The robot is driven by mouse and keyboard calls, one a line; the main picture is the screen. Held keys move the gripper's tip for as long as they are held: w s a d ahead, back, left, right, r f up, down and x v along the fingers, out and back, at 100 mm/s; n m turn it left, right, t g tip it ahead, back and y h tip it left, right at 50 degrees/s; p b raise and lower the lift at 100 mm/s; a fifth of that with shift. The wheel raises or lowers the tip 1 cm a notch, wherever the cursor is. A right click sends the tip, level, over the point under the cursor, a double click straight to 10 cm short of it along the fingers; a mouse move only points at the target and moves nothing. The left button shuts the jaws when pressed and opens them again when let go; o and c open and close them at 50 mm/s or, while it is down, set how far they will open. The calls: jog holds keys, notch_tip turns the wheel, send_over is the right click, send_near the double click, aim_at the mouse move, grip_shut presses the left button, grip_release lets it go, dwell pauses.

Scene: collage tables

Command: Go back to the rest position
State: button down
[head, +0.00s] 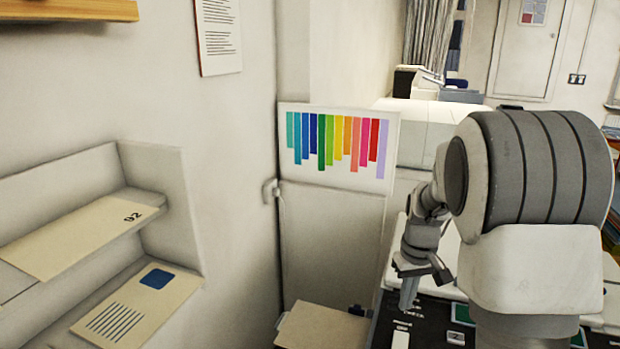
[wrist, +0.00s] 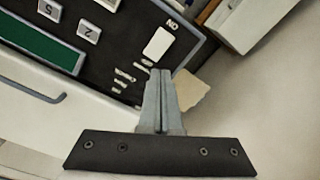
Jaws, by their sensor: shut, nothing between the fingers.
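My gripper (head: 408,305) hangs at the end of my arm, pointing down, above the left edge of a dark panel or mat (head: 431,318). In the wrist view my gripper (wrist: 160,72) has its two grey fingers together, with nothing between them. Just beyond the fingertips a blank white tile (wrist: 158,43) lies on the dark board (wrist: 120,45). The gap between fingertips and board cannot be told exactly.
White tiles marked 5 (wrist: 50,9) and 2 (wrist: 89,31) and a green strip (wrist: 40,48) lie on the board. A pale box (head: 320,328) stands left of the arm. A wall shelf (head: 180,235) holds cards at left. A colour-bar poster (head: 340,185) is behind.

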jog(key=s+a+r+t, duration=0.3)
jog(key=s+a+r, duration=0.3)
jog(key=s+r, duration=0.5)
jog(key=s+a+r+m+t, duration=0.1)
jog(key=s+a+r+t, duration=0.1)
jog(key=s, duration=1)
jog(key=shift+a+r, duration=0.4)
jog(key=shift+r, duration=0.5)
jog(key=shift+s, duration=0.2)
